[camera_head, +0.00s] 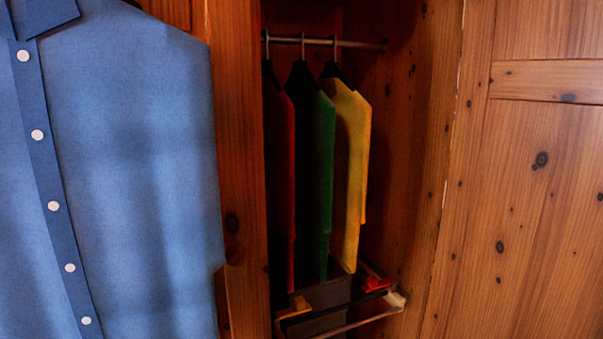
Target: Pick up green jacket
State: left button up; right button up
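The green jacket (319,170) hangs on a dark hanger from a metal rail (350,43) inside the open wooden wardrobe. It hangs between a red garment (283,180) on its left and a yellow garment (352,160) on its right. The yellow one stands slightly apart from it at the top. The green jacket is seen nearly edge-on, so most of its front is hidden. Neither of my grippers shows in the head view.
A large blue buttoned shirt (130,160) fills the left side, close to the camera. A wooden post (238,120) stands between it and the wardrobe opening. A knotted wood door (530,200) is at the right. A drawer or box (398,300) with small items sits below the garments.

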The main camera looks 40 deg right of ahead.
aim_at(315, 112)
jog(key=l+z, duration=0.1)
jog(key=z, duration=0.35)
jog(key=l+z, duration=0.1)
jog(key=z, duration=0.3)
jog(key=i, duration=0.05)
